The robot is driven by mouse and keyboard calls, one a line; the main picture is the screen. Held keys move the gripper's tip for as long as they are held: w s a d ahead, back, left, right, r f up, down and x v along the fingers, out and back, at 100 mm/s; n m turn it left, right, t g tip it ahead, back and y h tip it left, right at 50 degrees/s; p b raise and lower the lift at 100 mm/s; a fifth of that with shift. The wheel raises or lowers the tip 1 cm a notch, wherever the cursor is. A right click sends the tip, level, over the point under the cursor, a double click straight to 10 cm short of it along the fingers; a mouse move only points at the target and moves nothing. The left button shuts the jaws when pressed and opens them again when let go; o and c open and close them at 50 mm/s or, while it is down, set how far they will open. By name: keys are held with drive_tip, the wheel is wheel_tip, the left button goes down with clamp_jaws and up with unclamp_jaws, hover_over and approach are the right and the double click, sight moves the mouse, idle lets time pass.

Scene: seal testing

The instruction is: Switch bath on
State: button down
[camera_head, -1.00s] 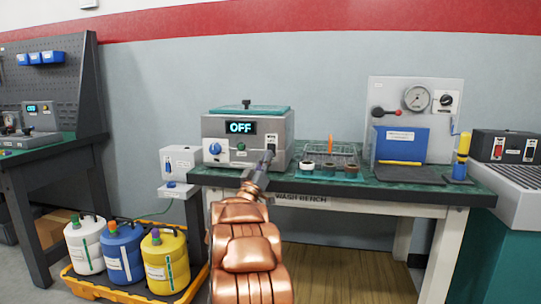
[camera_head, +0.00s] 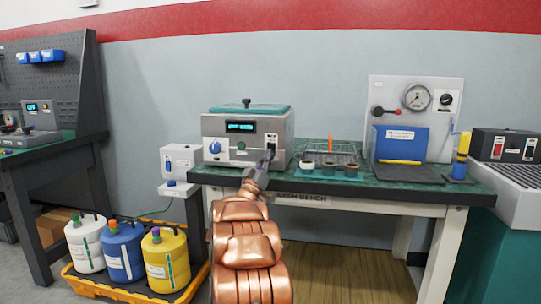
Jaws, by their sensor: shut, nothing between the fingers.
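The bath (camera_head: 222,129) is a grey metal box with a teal lid (camera_head: 250,111) on the left of the wash bench. Its front has a display (camera_head: 241,126) lit with small cyan text that I cannot read, a blue knob (camera_head: 214,147), a green button (camera_head: 241,146) and a switch panel (camera_head: 271,139) at the right. My gripper (camera_head: 269,152) is shut and empty, its tip at or just in front of the switch panel. It partly hides the panel's lower part, and I cannot tell whether it touches.
A wire rack (camera_head: 333,152) and small cups (camera_head: 307,166) stand right of the bath. A blue block and gauge panel (camera_head: 450,125) are further right. A small white box (camera_head: 181,162) hangs left of the bench (camera_head: 425,196). Jugs (camera_head: 123,250) stand in a yellow tray on the floor.

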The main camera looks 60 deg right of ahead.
drive_tip(key=shift+a, duration=0.2)
drive_tip(key=shift+s+a+p, duration=0.25)
drive_tip(key=shift+a+p, duration=0.15)
drive_tip(key=shift+a, duration=0.05)
drive_tip(key=a, duration=0.1)
drive_tip(key=s+a, duration=0.1)
drive_tip(key=a, duration=0.1)
drive_tip(key=a+p, duration=0.1)
drive_tip(key=shift+s+a+r, duration=0.35)
idle(0.4)
idle(0.5)
